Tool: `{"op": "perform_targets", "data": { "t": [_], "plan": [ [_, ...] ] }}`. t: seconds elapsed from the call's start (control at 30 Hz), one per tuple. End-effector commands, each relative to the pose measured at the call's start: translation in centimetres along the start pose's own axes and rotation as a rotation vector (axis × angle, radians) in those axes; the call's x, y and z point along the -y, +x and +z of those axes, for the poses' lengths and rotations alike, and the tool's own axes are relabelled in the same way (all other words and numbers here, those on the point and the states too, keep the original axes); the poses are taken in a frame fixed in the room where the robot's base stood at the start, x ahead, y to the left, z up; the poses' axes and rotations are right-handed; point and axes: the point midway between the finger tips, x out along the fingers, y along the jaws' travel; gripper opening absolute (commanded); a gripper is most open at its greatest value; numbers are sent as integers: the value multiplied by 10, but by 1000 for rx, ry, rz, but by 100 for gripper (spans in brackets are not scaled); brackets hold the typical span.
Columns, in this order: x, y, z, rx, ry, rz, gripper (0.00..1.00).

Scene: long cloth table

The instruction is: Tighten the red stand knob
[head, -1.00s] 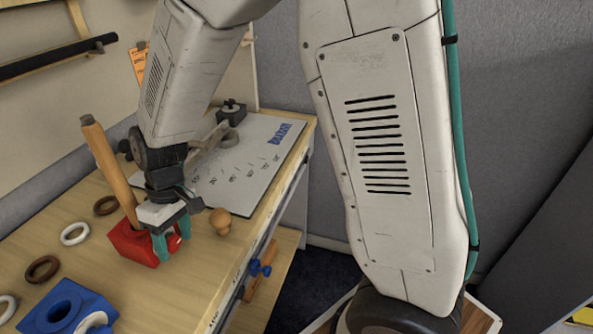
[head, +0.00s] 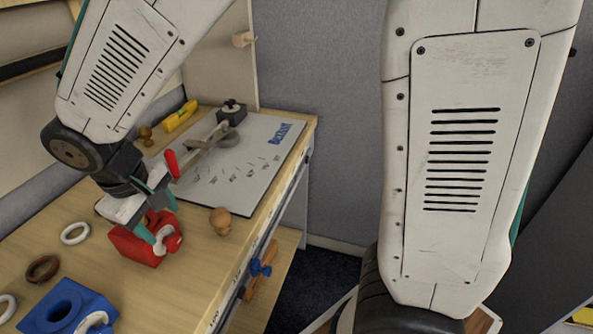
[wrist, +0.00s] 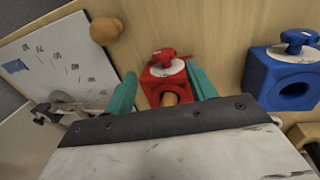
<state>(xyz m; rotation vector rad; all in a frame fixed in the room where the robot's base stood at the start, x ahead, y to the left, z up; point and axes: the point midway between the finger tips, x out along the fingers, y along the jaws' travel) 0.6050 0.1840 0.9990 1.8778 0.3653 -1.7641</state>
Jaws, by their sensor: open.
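The red stand (head: 128,246) sits on the wooden bench in the head view; its red knob (head: 172,241) with a pale disc faces the bench's front edge. In the wrist view the red stand (wrist: 153,88) and the red star-shaped knob (wrist: 163,56) lie between and just beyond my fingers. My gripper (head: 160,221) is open, its teal fingers tilted over the stand. It also shows in the wrist view (wrist: 161,73) with a finger on either side. Contact with the knob cannot be told. A wooden rod end (wrist: 170,99) shows in the stand; my arm hides the rod in the head view.
A blue stand (head: 48,308) with its own knob is nearby, also in the wrist view (wrist: 262,76). A wooden knob-shaped piece (head: 220,222) stands close by the red stand. White ring (head: 75,233) and brown ring (head: 42,269) lie left. A printed board (head: 255,180) lies behind.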

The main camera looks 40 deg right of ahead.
Motion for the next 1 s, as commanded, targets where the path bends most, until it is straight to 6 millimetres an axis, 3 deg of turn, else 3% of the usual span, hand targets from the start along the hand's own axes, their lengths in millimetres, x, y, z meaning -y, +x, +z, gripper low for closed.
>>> {"op": "perform_targets", "data": {
  "t": [0.5, 1.0],
  "plan": [
    [-66, -41, 74, 1, 182, -40, 56],
    [-102, -70, 162, -10, 364, -88, 56]
  ]
}}
